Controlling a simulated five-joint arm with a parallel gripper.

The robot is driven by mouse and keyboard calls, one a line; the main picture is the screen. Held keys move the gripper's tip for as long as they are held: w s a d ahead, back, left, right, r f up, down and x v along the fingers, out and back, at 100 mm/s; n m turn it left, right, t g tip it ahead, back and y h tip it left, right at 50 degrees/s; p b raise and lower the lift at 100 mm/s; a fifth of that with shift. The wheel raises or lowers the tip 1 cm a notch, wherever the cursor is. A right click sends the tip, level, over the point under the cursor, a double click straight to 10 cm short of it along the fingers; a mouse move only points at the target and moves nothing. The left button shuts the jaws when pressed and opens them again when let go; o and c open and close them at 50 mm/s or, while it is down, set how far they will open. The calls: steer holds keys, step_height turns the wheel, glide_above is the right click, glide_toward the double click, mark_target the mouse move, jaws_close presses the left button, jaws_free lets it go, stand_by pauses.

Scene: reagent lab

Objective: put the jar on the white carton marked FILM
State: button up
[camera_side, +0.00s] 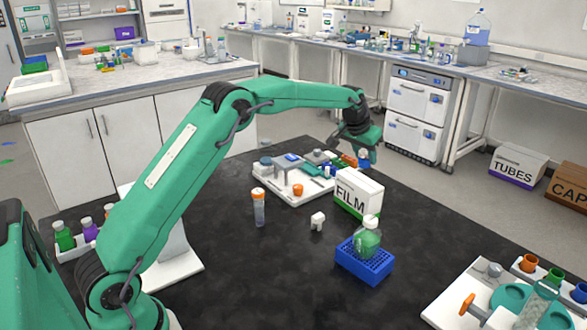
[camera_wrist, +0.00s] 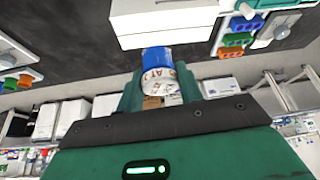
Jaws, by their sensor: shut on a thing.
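My gripper (camera_side: 367,150) is shut on the jar (camera_wrist: 158,68), a small white jar with a blue end and printed lettering. In the wrist view it sits between my green fingers (camera_wrist: 160,88). In the side view the jar (camera_side: 363,156) shows small, partly hidden by the gripper, just above and behind the carton's top in the picture. The white carton marked FILM (camera_side: 358,196) stands on the black table. In the wrist view the white carton (camera_wrist: 165,22) lies beyond the jar's blue end. Whether the jar touches the carton is hard to tell.
A blue rack (camera_side: 364,265) with a green bottle (camera_side: 367,238) stands in front of the carton. A white tray (camera_side: 285,196) of small parts lies left of it. An orange-capped tube (camera_side: 259,208) and a small white piece (camera_side: 317,221) stand nearby. The table's front middle is clear.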

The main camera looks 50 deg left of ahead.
mark_target(360, 162)
steer(key=shift+w+a+f, duration=0.2)
steer(key=shift+a+f, duration=0.1)
steer(key=shift+a, duration=0.15)
steer(key=shift+w+a+f, duration=0.2)
steer(key=shift+a+f, duration=0.1)
steer(key=shift+a, duration=0.15)
steer(key=shift+f, duration=2)
steer(key=o, duration=1.1)
steer(key=shift+f, duration=0.15)
steer(key=shift+c, duration=0.2)
steer(key=shift+v, duration=0.95)
steer(key=v, duration=1)
steer(key=shift+r, duration=0.2)
steer(key=shift+s+d, duration=0.1)
